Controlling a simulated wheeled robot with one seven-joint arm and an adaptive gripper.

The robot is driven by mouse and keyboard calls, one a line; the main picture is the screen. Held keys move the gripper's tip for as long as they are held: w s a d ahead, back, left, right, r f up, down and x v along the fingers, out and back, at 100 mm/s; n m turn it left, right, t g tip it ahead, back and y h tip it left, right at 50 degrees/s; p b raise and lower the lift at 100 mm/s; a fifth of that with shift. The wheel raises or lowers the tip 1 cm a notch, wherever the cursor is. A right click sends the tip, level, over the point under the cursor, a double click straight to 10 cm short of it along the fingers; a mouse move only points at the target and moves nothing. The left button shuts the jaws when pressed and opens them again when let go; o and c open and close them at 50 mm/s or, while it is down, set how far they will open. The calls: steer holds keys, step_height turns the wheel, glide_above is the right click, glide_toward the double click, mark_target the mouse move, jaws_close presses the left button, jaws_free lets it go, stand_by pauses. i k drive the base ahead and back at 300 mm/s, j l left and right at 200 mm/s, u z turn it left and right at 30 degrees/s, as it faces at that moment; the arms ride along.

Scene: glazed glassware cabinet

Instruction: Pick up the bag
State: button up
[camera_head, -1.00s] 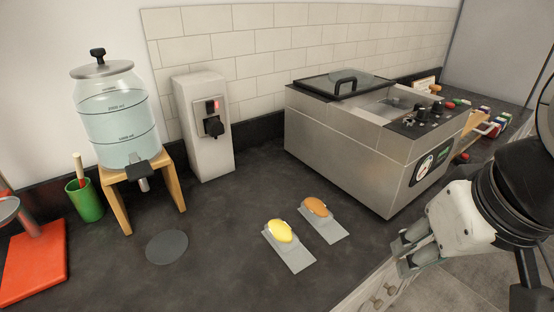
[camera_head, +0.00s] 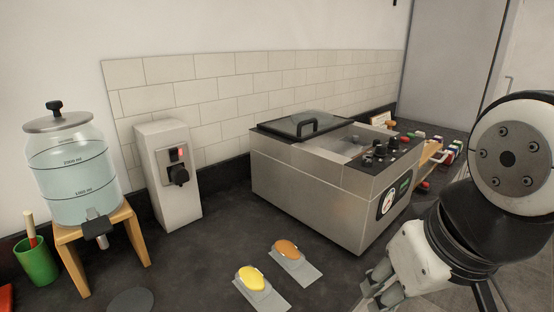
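I can make out no bag in this view. My gripper (camera_head: 376,286) is at the lower right, in front of the steel machine and past the front edge of the counter. Its fingers point down and left, and the gap between them is not clear. I see nothing held in it. My arm hides part of the right side.
The dark counter (camera_head: 200,260) holds a water dispenser (camera_head: 75,175) on a wooden stand, a green cup (camera_head: 37,262), a grey switch box (camera_head: 168,180), yellow (camera_head: 252,279) and orange (camera_head: 286,249) pads on grey plates, and a steel machine (camera_head: 305,195). Small colored items (camera_head: 447,150) lie behind it.

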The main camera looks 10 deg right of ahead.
mark_target(249, 280)
steer(key=i+l+u, duration=0.15)
steer(key=u, duration=0.2)
steer(key=i+l+u, duration=0.1)
steer(key=l+u, duration=0.3)
